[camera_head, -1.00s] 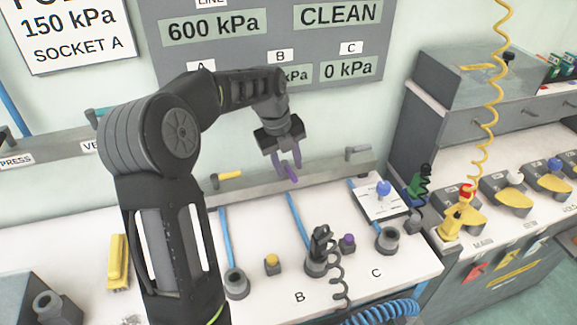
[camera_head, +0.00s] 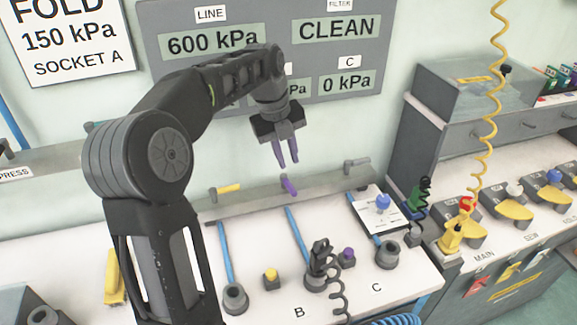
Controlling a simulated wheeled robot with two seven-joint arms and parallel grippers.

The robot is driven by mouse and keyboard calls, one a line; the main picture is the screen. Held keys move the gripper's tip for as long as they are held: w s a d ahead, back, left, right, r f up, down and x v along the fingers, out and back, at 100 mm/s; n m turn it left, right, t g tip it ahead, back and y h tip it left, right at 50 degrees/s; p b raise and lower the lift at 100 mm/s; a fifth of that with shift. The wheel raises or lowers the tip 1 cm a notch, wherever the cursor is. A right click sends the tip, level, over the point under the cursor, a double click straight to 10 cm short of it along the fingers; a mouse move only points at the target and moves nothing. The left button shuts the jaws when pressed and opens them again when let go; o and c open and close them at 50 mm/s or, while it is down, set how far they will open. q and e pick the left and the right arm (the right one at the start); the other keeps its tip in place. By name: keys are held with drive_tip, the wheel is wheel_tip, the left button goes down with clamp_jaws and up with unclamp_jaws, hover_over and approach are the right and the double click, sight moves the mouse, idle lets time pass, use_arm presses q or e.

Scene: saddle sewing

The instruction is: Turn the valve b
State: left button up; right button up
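Valve B's purple handle (camera_head: 290,187) sits on the grey rail below the wall panel, pointing forward and down to the right. The yellow handle (camera_head: 229,188) to its left and the grey handle (camera_head: 357,164) to its right lie roughly along the rail. My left gripper (camera_head: 287,163) hangs just above the purple handle, its two purple fingers apart and empty, with a visible gap to the handle. My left arm hides most of the panel's B readout. My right gripper is not in view.
Below the rail, a white bench holds several grey sockets (camera_head: 235,298), a yellow button (camera_head: 271,279) and a purple button (camera_head: 347,258). A yellow coiled hose (camera_head: 490,110) hangs over the right-hand bench.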

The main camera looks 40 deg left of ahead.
use_arm(q)
drive_tip(key=shift+w+d+r+n+p, duration=0.3)
drive_tip(key=shift+d+r+n+p, duration=0.3)
drive_tip(key=shift+r, duration=0.3)
drive_tip(key=shift+c, duration=0.7)
drive_tip(key=shift+w+d+r+n, duration=0.15)
drive_tip(key=shift+d+n, duration=0.15)
drive_tip(key=shift+n, duration=0.7)
drive_tip(key=shift+c, duration=0.8)
drive_tip(key=n, duration=0.3)
drive_tip(key=shift+w+d+r+t+p, duration=0.1)
drive_tip(key=shift+w+r+t+p, duration=0.1)
drive_tip(key=shift+t+p, duration=0.15)
clamp_jaws()
drive_tip(key=n, duration=0.4)
drive_tip(key=w+n, duration=0.1)
drive_tip(key=n, duration=0.3)
drive_tip(key=n+t, duration=0.1)
drive_tip(key=n, duration=0.3)
drive_tip(key=shift+w+a+f+h, duration=0.15)
drive_tip(key=shift+a+f+h, duration=0.1)
drive_tip(key=shift+a+h, duration=0.1)
